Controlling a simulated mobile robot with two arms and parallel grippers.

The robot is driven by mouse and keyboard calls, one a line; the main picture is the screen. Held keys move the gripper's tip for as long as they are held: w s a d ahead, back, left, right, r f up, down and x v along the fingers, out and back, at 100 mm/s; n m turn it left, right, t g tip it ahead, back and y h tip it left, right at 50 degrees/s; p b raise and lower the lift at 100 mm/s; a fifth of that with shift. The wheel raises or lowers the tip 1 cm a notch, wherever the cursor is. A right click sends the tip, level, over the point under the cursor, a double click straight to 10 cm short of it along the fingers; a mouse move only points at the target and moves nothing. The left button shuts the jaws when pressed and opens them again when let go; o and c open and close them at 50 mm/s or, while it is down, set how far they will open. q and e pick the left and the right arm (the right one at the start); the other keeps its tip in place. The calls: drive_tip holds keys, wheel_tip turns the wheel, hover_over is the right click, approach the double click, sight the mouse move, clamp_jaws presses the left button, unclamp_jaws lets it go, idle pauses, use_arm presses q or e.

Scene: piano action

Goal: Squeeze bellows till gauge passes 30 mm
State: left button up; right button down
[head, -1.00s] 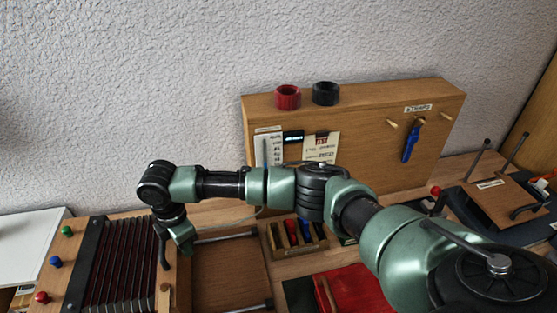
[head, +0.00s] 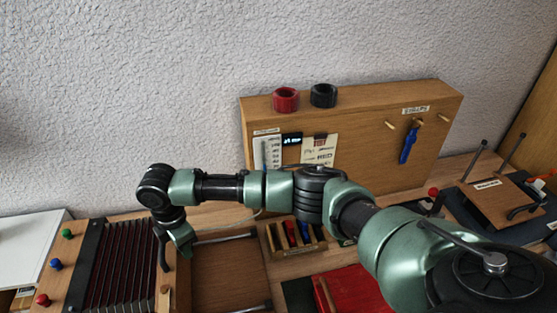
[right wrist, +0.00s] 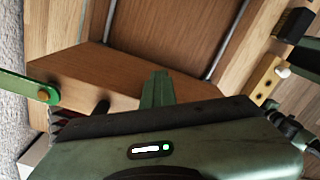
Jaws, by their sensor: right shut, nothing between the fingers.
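The bellows (head: 120,262) lies at the lower left in the head view, with dark red pleats between a left wooden board and a right wooden board (right wrist: 130,72). My right gripper (head: 184,243) is shut and empty, pointing down at the right board; its green fingers (right wrist: 157,90) show against that board in the right wrist view. Whether they touch it I cannot tell. The gauge stands on the wooden upright panel, with a white scale (head: 266,153) and a small lit display (head: 291,140). The display's figures are too small to read surely. My left gripper is out of view.
Two rails (head: 225,238) run right from the bellows over a bare wooden base. A small rack (head: 293,237) with coloured pieces and a red cloth (head: 348,291) lie to the right. Red (head: 285,99) and black (head: 323,95) rings sit on the panel. A blue tool (head: 409,143) hangs there.

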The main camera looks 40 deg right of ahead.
drive_tip(key=shift+a+r+p, duration=0.1)
drive_tip(key=shift+a+p, duration=0.3)
drive_tip(key=shift+p, duration=0.25)
idle(1.4)
drive_tip(key=shift+d+p, duration=0.35)
drive_tip(key=shift+p, duration=0.1)
drive_tip(key=shift+s+d+p, duration=0.3)
drive_tip(key=shift+d+p, duration=0.25)
drive_tip(key=shift+d, duration=0.15)
drive_tip(key=shift+s+d+p, duration=0.3)
drive_tip(key=shift+d+p, duration=0.25)
drive_tip(key=shift+d, duration=0.15)
wheel_tip(320, 180, up, 8)
idle(0.8)
idle(0.5)
